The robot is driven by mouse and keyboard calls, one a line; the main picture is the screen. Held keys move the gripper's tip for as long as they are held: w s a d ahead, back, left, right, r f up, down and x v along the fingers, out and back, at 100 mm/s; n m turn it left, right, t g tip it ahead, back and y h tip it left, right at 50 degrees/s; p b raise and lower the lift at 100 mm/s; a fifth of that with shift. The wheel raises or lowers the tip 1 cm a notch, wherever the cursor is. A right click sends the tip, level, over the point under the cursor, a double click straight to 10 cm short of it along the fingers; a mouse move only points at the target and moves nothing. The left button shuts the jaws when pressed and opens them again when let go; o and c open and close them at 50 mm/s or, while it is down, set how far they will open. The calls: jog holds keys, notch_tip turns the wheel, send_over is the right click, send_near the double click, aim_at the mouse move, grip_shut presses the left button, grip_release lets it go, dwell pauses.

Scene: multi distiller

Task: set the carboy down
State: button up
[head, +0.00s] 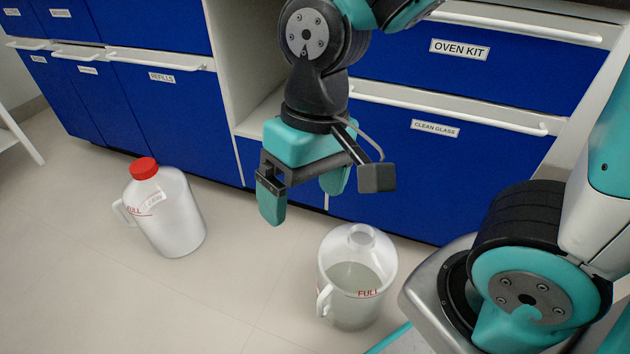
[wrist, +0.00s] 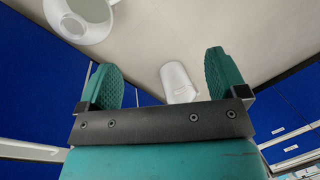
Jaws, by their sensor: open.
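An open-topped, see-through carboy (head: 358,262) stands upright on the floor in the head view, partly full of liquid, with a "FULL" mark and a side handle. A second carboy (head: 172,215) with a red cap stands upright on the floor to its left. My gripper (head: 303,200) is open and empty, pointing down above and left of the open carboy, apart from both. In the wrist view, the open carboy (wrist: 82,14) shows at the top left, outside the fingers. A white object (wrist: 178,82) shows between the fingers, partly hidden; I cannot tell which it is.
Blue drawer cabinets stand behind, with the "CLEAN GLASS" drawer (head: 455,160) close behind my gripper. Blue cupboards with a "REFILLS" label (head: 162,77) stand at the left. The beige floor (head: 130,300) in front of the carboys is clear.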

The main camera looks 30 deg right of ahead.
jog(key=s+r+n, duration=0.1)
jog(key=s+r+n+y, duration=0.1)
jog(key=n, duration=0.1)
jog(key=s+r+n+y, duration=0.1)
jog(key=r, duration=0.1)
jog(key=shift+s+a+r+n+t, duration=0.1)
jog(key=shift+s+a+n+t, duration=0.25)
jog(key=shift+n+t, duration=0.05)
